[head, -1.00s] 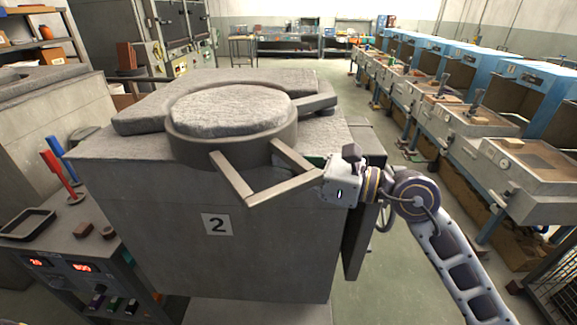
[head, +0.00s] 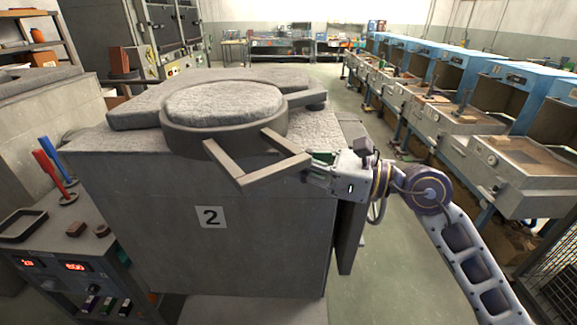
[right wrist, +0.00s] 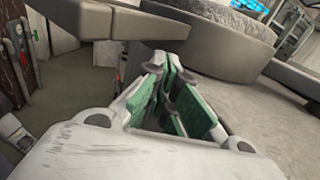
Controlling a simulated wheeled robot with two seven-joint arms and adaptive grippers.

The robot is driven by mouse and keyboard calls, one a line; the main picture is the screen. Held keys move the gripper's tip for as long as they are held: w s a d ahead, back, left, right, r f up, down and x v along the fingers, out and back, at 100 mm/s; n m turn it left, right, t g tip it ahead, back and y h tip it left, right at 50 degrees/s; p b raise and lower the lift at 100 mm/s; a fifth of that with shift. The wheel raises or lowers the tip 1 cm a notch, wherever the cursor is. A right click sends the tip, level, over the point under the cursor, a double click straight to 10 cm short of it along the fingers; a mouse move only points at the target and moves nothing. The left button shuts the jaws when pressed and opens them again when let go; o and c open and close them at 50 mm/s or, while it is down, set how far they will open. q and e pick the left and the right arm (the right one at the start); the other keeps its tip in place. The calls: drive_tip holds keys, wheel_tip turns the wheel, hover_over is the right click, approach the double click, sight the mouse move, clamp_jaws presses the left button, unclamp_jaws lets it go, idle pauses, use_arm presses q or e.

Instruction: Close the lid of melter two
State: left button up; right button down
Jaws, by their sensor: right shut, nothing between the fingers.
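Melter two (head: 250,240) is a big grey block with a "2" plate on its front. Its round lid (head: 225,132), a thick ring with a rough pale top, lies about level on the block's top. An angular bar handle (head: 222,165) sticks out from the lid's front. My right gripper (head: 312,168) is at the handle's right end, fingers shut with nothing between them. In the right wrist view the green finger pads (right wrist: 172,95) are together just below the handle bar (right wrist: 110,20), with the lid (right wrist: 215,45) beyond. I cannot tell whether they touch the bar. My left gripper is out of view.
A control panel (head: 75,265) with lit displays and a black tray (head: 22,224) stand at the left. Red and blue handled tools (head: 52,170) are upright beside the melter. A row of blue-backed benches (head: 470,110) runs along the right, with open floor between.

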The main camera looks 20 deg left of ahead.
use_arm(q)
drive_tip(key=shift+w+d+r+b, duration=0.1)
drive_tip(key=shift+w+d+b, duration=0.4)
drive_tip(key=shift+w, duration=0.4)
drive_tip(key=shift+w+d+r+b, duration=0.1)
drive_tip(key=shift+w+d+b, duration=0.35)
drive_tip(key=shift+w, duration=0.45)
use_arm(e)
drive_tip(key=s+d, duration=0.4)
drive_tip(key=d, duration=0.4)
drive_tip(key=shift+s+d, duration=0.2)
drive_tip(key=shift+d, duration=0.15)
